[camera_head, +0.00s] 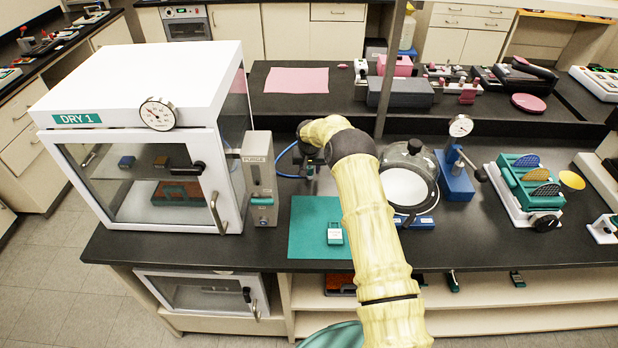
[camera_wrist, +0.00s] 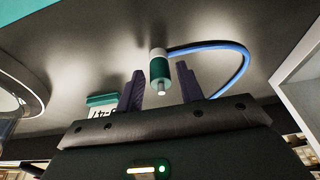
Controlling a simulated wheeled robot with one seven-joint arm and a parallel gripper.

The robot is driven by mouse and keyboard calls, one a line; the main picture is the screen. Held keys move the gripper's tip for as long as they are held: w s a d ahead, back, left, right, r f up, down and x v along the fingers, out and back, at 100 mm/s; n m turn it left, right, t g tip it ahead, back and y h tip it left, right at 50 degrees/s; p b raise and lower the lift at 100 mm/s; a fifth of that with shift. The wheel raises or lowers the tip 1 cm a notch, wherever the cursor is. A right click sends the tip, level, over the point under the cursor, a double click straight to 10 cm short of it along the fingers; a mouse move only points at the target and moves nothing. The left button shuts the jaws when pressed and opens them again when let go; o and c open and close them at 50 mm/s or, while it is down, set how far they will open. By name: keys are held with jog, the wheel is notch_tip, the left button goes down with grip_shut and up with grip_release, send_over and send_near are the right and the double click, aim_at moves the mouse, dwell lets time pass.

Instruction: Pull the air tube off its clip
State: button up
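The blue air tube (camera_wrist: 235,58) curves across the wrist view and ends in a green fitting (camera_wrist: 160,71) with a pale collar and a pale nozzle. In the head view the tube (camera_head: 285,160) loops from the purge unit to beside my gripper (camera_head: 308,160). In the wrist view my gripper (camera_wrist: 160,80) is open, with one dark finger on each side of the fitting. Gaps show between fingers and fitting, so I see no grip. A labelled green-and-white block (camera_wrist: 103,107) is partly hidden behind the left finger. I cannot make out the clip clearly.
The dry cabinet (camera_head: 130,85) and purge unit (camera_head: 260,180) stand left of my gripper. A round lidded chamber (camera_head: 407,185) and a blue-based gauge stand (camera_head: 456,180) are to the right. A teal mat (camera_head: 305,235) with a small green-and-white item (camera_head: 334,234) lies in front.

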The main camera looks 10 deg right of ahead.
jog(key=shift+f+b, duration=0.1)
jog(key=shift+b, duration=0.2)
dwell(0.6)
grip_shut()
